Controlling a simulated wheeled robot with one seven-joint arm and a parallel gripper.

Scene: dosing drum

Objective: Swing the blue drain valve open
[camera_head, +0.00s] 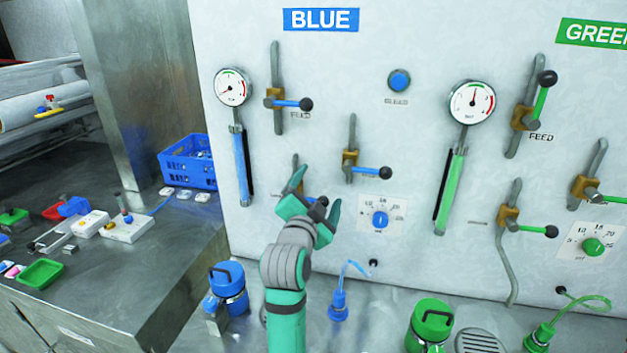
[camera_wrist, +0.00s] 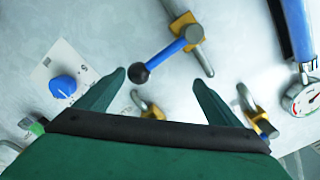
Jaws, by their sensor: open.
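The blue drain valve, partly hidden by my gripper in the head view, is the lower left valve on the blue side, with a brass body (camera_head: 297,187). In the wrist view its blue lever (camera_wrist: 165,58) runs from the brass body on a grey pipe to a black ball knob (camera_wrist: 138,73). The lever sticks out across the pipe. My gripper (camera_head: 316,197) is open at this valve. In the wrist view the knob lies between the two fingers (camera_wrist: 159,78), nearer the left one. I cannot tell whether a finger touches it.
Above is the blue feed valve (camera_head: 290,103); to the right is another blue-handled valve (camera_head: 368,171) above a blue dial (camera_head: 380,219). A gauge (camera_head: 231,86) with a blue tube stands left. A blue canister (camera_head: 228,283) and blue nozzle (camera_head: 338,303) stand on the counter below.

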